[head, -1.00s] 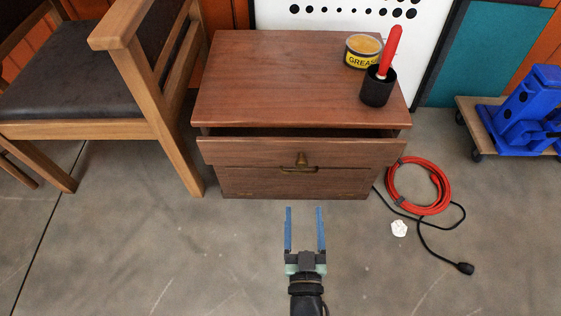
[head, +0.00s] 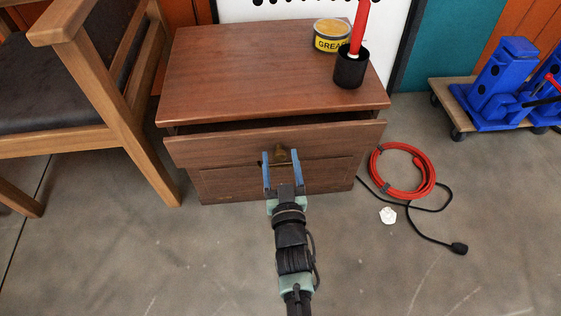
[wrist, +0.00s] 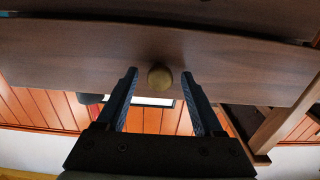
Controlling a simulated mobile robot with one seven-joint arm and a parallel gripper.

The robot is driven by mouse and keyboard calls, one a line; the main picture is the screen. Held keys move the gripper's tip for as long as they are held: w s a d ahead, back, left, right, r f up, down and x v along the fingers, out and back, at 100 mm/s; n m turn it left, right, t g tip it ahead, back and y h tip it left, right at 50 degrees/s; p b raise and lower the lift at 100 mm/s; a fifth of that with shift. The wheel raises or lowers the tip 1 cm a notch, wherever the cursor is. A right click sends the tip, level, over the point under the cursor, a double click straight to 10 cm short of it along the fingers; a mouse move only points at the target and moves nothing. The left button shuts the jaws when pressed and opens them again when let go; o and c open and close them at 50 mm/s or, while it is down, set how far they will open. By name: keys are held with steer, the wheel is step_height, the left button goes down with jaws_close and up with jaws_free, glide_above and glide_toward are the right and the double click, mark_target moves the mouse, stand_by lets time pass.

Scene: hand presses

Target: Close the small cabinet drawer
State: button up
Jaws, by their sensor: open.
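The small brown wooden cabinet (head: 245,75) stands on the grey floor. Its top drawer (head: 340,136) is pulled out a little, with a dark gap between its front and the cabinet top. The drawer front also shows in the wrist view (wrist: 80,50). A round brass knob (wrist: 160,77) sits on the drawer front; in the head view it is partly hidden by my gripper. My gripper (head: 280,156) is open in front of the drawer. In the wrist view its two blue fingers lie on either side of the knob, with gaps on both sides. I cannot tell if the fingertips touch the drawer.
A grease tin (head: 331,36) and a black cup (head: 350,68) with a red-handled tool stand on the cabinet top. A wooden chair (head: 120,110) stands close at the left. A red hose coil (head: 431,180) and black cable lie at the right.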

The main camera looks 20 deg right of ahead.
jaws_close()
stand_by(0.3)
stand_by(1.1)
